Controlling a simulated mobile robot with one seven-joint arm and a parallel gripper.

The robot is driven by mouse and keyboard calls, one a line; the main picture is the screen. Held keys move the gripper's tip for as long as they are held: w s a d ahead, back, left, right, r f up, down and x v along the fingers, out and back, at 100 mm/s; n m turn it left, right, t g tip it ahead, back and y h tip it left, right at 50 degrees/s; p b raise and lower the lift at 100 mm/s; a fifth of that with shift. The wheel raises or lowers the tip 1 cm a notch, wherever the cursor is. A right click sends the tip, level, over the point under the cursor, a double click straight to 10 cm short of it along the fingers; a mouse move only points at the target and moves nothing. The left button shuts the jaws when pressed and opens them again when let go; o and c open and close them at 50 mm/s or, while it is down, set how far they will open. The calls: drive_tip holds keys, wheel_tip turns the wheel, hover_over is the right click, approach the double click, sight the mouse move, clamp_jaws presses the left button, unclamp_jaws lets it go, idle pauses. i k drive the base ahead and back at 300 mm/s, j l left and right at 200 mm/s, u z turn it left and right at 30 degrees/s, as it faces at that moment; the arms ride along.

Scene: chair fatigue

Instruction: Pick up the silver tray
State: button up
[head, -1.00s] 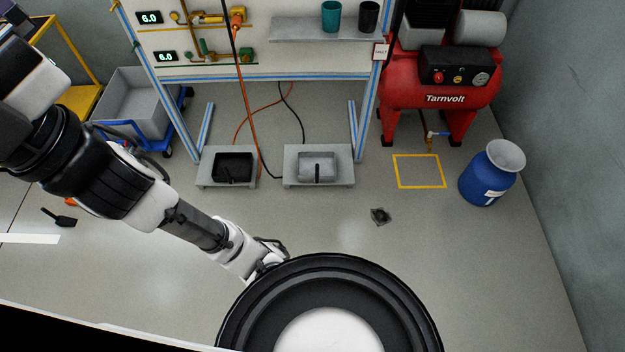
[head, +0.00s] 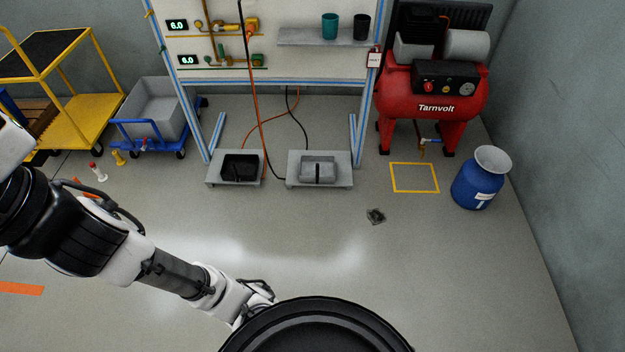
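The silver tray (head: 318,168) is a small shallow grey metal tray with a dark strip or handle at its front. It sits on the right one of two low grey stands (head: 341,177) on the floor, below the blue-framed panel. My arm reaches in from the left, and its end, my gripper (head: 258,297), is low in the picture, well nearer to me than the tray and apart from it. The fingers are hidden behind a black round shape at the bottom edge, so I cannot see whether they are open or shut.
A black tray (head: 240,166) sits on the left stand. Orange and black cables (head: 265,130) hang down near the stands. A red compressor (head: 432,100), blue drum (head: 480,180) and small dark floor piece (head: 376,215) are at the right. Floor before the stands is clear.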

sight(314, 169)
drive_tip(key=i+l, duration=0.2)
drive_tip(key=i, duration=0.3)
drive_tip(key=i+l, duration=0.2)
drive_tip(key=i, duration=0.3)
drive_tip(key=i+l, duration=0.2)
drive_tip(key=i, duration=0.3)
drive_tip(key=i+j+u, duration=0.1)
drive_tip(key=u, duration=0.15)
drive_tip(key=i+u, duration=0.25)
drive_tip(key=i+l+z, duration=0.45)
drive_tip(key=l, duration=0.1)
